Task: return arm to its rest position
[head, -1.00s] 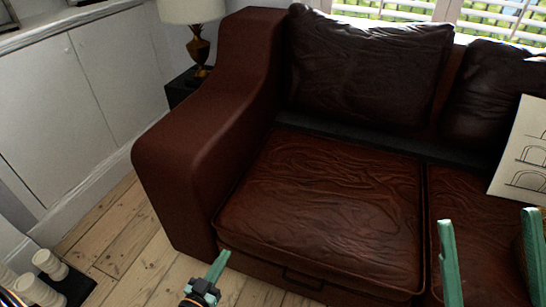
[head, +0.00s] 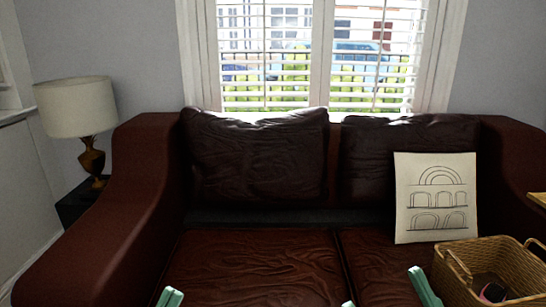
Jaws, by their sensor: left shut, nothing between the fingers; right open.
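My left gripper (head: 170,297) shows at the bottom edge, left of centre. Only its green fingertips are in view, shut and empty, in front of the left seat cushion. My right gripper (head: 385,288) is at the bottom edge, right of centre. Its two green fingertips stand wide apart with nothing seen between them. Its right finger is close to the left side of the wicker basket; I cannot tell whether they touch. Both arms are out of view below.
A brown leather sofa (head: 252,262) fills the front. A wicker basket (head: 512,262) with a dark and pink item is at lower right. A card with arch drawings (head: 435,198) leans on the backrest. A lamp (head: 75,108) stands left, and a shuttered window (head: 318,55) is behind.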

